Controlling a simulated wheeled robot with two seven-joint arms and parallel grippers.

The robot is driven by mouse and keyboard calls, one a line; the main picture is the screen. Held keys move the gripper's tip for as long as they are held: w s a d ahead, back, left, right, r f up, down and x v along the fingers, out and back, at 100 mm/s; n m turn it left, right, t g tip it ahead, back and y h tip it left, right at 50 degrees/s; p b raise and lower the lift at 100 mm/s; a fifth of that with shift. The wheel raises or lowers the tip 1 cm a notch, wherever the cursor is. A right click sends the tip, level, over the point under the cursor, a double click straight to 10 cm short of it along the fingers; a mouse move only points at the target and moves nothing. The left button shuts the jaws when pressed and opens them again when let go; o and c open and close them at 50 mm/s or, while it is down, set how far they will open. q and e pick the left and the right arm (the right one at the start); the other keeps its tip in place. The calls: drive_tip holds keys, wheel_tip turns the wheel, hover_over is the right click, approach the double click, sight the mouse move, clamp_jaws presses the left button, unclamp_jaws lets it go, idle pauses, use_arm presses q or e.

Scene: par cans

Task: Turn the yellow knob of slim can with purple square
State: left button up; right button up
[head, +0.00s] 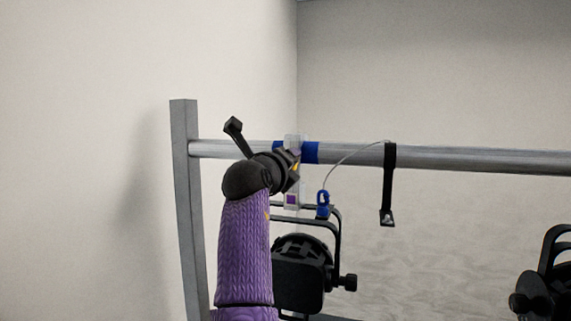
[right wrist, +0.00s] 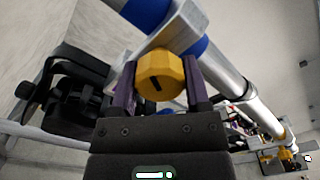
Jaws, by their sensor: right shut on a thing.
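The slim black can (head: 300,278) hangs under the horizontal pipe on a bracket. Its clamp carries a small purple square (head: 291,199). The yellow knob (right wrist: 158,78) has a dark slot on its face and sits under the clamp in the right wrist view. My right gripper (head: 293,168) comes up from below at the clamp, covering most of the knob in the head view. In the right wrist view its two purple-lined fingers (right wrist: 160,88) stand on either side of the knob, shut on it. My left gripper is not in view.
The grey pipe (head: 460,160) runs right from an upright post (head: 184,200). Blue bands (head: 310,152) flank the clamp. A blue carabiner (head: 323,203) on a thin cable and a black strap (head: 388,185) hang to the right. Another black fixture (head: 540,290) is at lower right.

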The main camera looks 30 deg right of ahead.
drive_tip(key=shift+m, duration=2.1)
drive_tip(key=o, duration=1.3)
drive_tip(key=b+v, duration=0.5)
drive_tip(key=v, duration=0.4)
drive_tip(key=shift+s+a, duration=0.25)
drive_tip(key=shift+s, duration=0.05)
